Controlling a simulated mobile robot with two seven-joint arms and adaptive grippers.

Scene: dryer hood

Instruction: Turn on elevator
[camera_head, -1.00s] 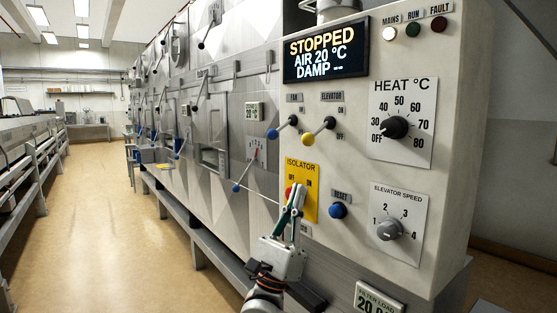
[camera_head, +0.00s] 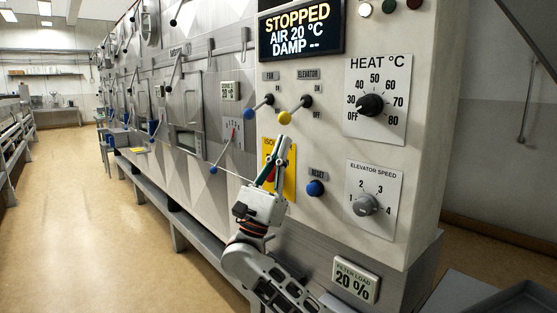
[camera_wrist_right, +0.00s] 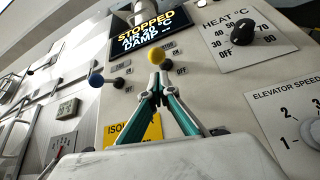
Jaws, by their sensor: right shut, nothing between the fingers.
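The elevator switch is a lever with a yellow ball (camera_head: 284,117) on the control panel, under the ELEVATOR label. Its ball hangs down and to the left of its pivot, on the OFF side. My right gripper (camera_head: 284,141) is shut and empty, its tips pointing up just below the yellow ball. In the right wrist view the tips (camera_wrist_right: 157,82) are together, just under the yellow ball (camera_wrist_right: 156,56); I cannot tell whether they touch it. The display (camera_head: 300,31) reads STOPPED, AIR 20 °C, DAMP --. My left gripper is not in view.
The blue-ball FAN lever (camera_head: 269,99) is close on the left. The yellow isolator plate (camera_head: 290,185) is partly hidden behind my gripper. A blue RESET button (camera_head: 315,188), the heat knob (camera_head: 370,105) and the elevator speed knob (camera_head: 366,204) are to the right.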

